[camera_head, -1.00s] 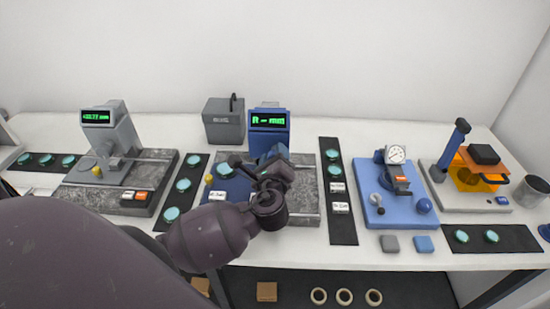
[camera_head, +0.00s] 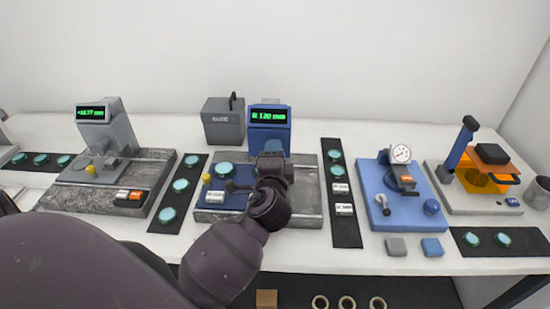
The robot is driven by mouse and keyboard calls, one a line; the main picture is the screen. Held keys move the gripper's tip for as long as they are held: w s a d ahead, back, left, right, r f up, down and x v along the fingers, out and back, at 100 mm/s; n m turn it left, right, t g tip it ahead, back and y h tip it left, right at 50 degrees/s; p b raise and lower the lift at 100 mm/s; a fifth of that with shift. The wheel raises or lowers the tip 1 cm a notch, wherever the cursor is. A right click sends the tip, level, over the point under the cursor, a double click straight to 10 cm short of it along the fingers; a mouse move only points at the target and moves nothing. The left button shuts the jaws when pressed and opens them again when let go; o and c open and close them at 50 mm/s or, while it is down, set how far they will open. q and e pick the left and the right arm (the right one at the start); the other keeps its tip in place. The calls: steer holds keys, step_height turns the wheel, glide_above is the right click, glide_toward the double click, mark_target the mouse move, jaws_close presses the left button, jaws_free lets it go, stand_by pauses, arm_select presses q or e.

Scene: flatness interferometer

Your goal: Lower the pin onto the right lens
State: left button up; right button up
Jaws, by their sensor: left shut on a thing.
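The middle instrument has a blue column with a lit display (camera_head: 269,116) that reads about "R 1.20 mm", though the text is small. A teal lens (camera_head: 225,168) lies at the left of its blue stage (camera_head: 237,202). My left gripper (camera_head: 271,162) is at the front of the column, to the right of that lens. It is shut on the pin, which its own wrist and fingers mostly hide. Any lens under the gripper is hidden, so I cannot tell whether the pin touches one. My right gripper is out of view.
Black strips with teal lenses flank the instrument, one left (camera_head: 179,200) and one right (camera_head: 342,225). A grey gauge (camera_head: 110,130) stands at left. A blue dial device (camera_head: 404,205) and an orange-shielded device (camera_head: 481,182) stand at right. A grey box (camera_head: 223,124) is behind.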

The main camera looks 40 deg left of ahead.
arm_select(q)
steer(key=shift+f+n, duration=0.15)
steer(key=shift+n, duration=0.65)
steer(key=shift+b, duration=0.3)
steer(key=o, duration=0.9)
steer(key=b+v, duration=0.1)
steer(key=v, duration=1)
steer(key=shift+a, duration=0.15)
